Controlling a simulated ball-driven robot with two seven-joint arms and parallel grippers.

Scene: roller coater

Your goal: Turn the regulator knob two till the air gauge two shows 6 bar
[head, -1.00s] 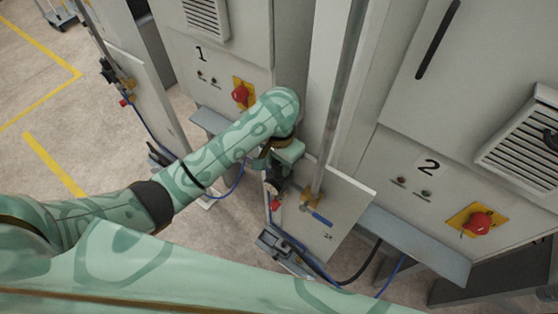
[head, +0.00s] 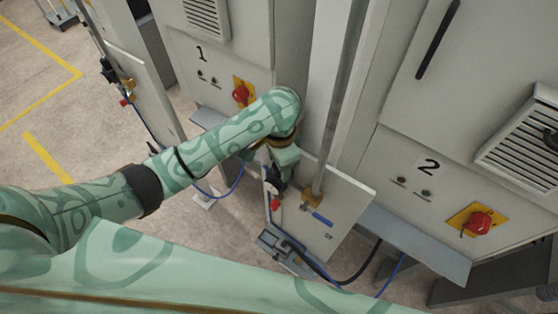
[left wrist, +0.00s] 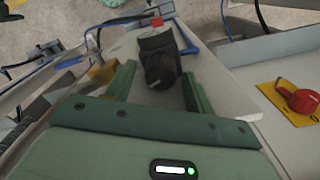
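The black regulator knob (left wrist: 160,70) shows in the left wrist view, on a dark body at the edge of a light panel. It lies between the two green fingers of my left gripper (left wrist: 158,72), with a narrow gap visible on each side, so the gripper is open and not clamped on it. In the head view my left gripper (head: 279,174) is at the left edge of the light panel (head: 345,215) beside cabinet 2, partly hidden by my arm. I cannot make out the air gauge or its reading in either view. My right gripper is not in view.
A blue-handled valve (head: 322,219) sits on the panel close to the gripper. A vertical pipe (head: 335,130) rises beside it. Red switches are on cabinet 1 (head: 240,94) and cabinet 2 (head: 480,223). Blue hoses and a grey pedal-like box (head: 285,247) are below.

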